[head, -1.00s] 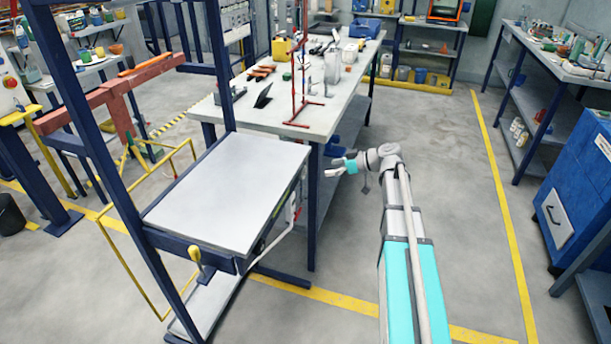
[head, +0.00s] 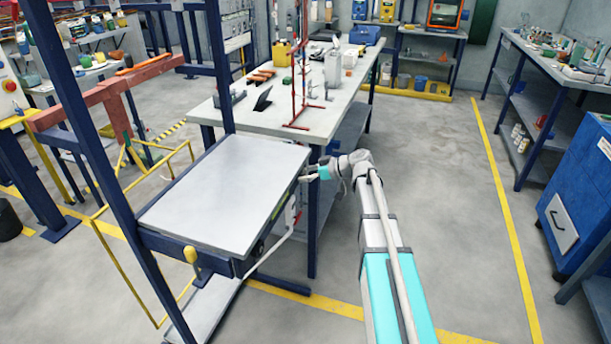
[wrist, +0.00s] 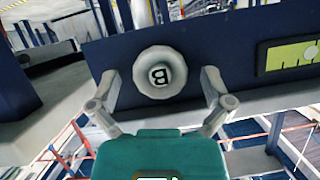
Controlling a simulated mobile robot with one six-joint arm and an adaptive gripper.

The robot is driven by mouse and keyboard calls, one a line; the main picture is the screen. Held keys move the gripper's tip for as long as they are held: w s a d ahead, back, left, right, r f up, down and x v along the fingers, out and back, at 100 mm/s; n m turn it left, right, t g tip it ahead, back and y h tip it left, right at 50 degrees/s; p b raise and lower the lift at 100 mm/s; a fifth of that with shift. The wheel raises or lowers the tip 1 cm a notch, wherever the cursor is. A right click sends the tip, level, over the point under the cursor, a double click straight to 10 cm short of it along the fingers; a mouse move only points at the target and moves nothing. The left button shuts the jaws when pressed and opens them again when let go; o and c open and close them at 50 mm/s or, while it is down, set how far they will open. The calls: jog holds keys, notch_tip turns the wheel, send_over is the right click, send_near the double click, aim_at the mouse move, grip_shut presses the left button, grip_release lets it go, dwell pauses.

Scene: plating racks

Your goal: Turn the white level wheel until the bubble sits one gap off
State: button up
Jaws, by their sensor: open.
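The white level wheel (wrist: 160,73) faces me on a dark blue rail in the wrist view. It is round, with a dark mark like a "B" on its hub. My gripper (wrist: 160,80) is open, with one finger on each side of the wheel and visible gaps between fingers and rim. A green level vial (wrist: 287,56) with dark tick marks sits on the rail to the right. Its pale round bubble (wrist: 311,53) is near the picture's right edge, which cuts the vial off. In the head view my gripper (head: 309,174) is at the grey-topped table's (head: 225,195) right edge; the wheel is not clear there.
A long workbench (head: 330,122) with a red stand (head: 297,100) is just behind. The floor (head: 440,200) to the right is open.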

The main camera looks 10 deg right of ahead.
jog(key=c, duration=1.1)
jog(key=m+g+y+b, duration=0.1)
jog(key=m, duration=0.2)
jog(key=shift+w+f+g, duration=0.1)
jog(key=shift+f+g, duration=0.05)
jog(key=shift+g, duration=0.25)
jog(key=m+y+b, duration=0.2)
jog(key=m+b, duration=0.1)
jog(key=m, duration=0.1)
jog(key=m+g+y+b, duration=0.1)
jog(key=m+y+b, duration=0.1)
jog(key=m+b, duration=0.1)
jog(key=m+y+b, duration=0.2)
jog(key=m, duration=0.3)
jog(key=shift+f+m+b, duration=0.15)
jog(key=shift+m+b, duration=0.25)
